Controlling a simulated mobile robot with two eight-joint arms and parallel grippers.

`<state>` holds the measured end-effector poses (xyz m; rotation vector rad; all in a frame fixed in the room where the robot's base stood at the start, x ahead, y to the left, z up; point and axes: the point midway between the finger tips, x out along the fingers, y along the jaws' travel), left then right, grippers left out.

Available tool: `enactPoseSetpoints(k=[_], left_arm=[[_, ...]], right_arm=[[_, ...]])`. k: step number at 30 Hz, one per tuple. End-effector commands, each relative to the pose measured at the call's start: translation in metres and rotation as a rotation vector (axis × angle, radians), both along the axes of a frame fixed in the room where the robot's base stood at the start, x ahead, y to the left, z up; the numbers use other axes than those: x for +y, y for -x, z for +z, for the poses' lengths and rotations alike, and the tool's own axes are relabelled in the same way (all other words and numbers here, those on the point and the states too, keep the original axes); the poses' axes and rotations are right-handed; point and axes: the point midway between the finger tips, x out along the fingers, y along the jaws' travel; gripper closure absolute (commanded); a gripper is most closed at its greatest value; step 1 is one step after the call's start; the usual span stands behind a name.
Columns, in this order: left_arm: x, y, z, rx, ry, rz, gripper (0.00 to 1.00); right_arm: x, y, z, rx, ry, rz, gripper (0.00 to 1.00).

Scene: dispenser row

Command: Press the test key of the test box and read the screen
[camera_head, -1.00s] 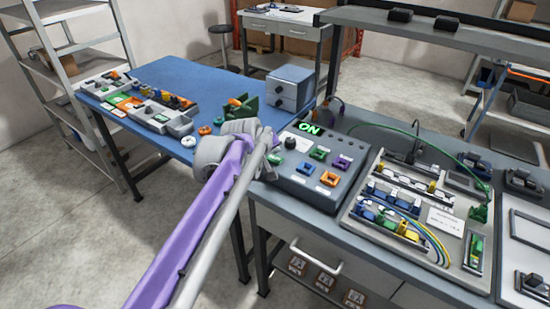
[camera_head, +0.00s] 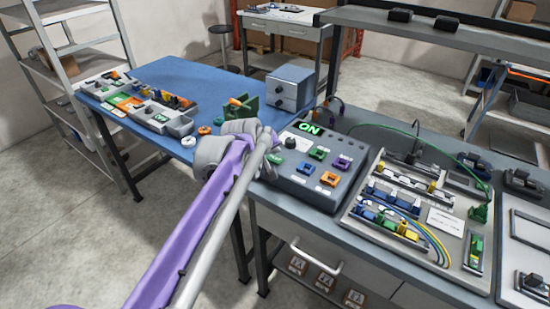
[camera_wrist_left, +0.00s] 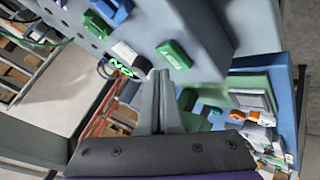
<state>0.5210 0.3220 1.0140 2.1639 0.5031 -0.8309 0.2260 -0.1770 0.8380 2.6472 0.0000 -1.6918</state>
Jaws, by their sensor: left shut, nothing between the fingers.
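The test box (camera_head: 318,172) is a grey sloped box at the near left corner of the right-hand bench. Its screen (camera_head: 309,128) shows ON in green. My left gripper (camera_head: 268,147) is over the box's left edge, shut and empty. In the left wrist view the shut fingertips (camera_wrist_left: 160,76) are close beside a green key (camera_wrist_left: 174,54) with white lettering that looks like TEST. I cannot tell whether they touch it. The screen's green letters (camera_wrist_left: 120,68) show left of the fingers, partly hidden. My right gripper is not in view.
Blue, green, purple and orange keys (camera_head: 325,168) sit on the box's face, near a black knob (camera_head: 291,143). A board with wired modules (camera_head: 445,218) lies to the right.

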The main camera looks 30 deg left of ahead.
Motion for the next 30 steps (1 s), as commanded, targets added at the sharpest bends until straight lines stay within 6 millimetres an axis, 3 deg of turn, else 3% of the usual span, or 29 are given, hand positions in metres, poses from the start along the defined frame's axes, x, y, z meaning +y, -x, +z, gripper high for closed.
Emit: enactPoseSetpoints(k=[30], left_arm=[[0.0,0.0,-0.011,0.0,0.0,0.0,1.0]], right_arm=[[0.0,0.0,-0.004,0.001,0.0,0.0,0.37]])
